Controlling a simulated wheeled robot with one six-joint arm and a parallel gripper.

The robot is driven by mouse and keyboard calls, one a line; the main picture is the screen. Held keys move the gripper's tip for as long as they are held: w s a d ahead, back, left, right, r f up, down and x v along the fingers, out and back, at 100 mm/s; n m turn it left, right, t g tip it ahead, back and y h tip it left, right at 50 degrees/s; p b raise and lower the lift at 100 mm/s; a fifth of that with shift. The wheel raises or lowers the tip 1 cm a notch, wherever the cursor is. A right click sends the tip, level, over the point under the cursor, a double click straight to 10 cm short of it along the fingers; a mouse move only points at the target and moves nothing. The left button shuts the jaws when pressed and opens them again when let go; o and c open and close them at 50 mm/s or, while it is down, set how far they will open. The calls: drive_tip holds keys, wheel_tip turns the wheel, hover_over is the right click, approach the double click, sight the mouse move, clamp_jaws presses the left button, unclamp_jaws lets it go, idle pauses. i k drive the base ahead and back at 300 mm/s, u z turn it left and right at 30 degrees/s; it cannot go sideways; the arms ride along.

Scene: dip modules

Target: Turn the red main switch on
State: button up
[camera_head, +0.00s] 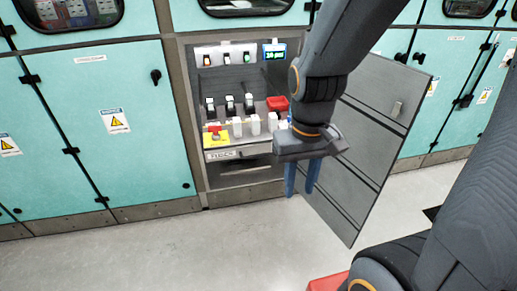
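A red switch handle (214,129) sits on a yellow plate (215,140) at the lower left of the open cabinet bay. The handle is small in this view, so I cannot tell its exact setting. My gripper (301,188) points down to the right of the switch, in front of the bay's right side and the open door. Its two blue fingers are apart with nothing visible between them. The fingers do not touch the switch. My arm and gripper body hide part of the bay's right side.
The grey cabinet door (365,140) stands open on the right, close behind my gripper. Turquoise cabinets flank the bay. The grey floor (200,245) in front is clear.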

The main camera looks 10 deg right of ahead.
sight(215, 128)
drive_tip(key=z, duration=0.05)
drive_tip(key=k, duration=0.65)
drive_tip(key=u, duration=0.75)
drive_tip(key=i, duration=1.5)
drive_tip(key=z, duration=0.7)
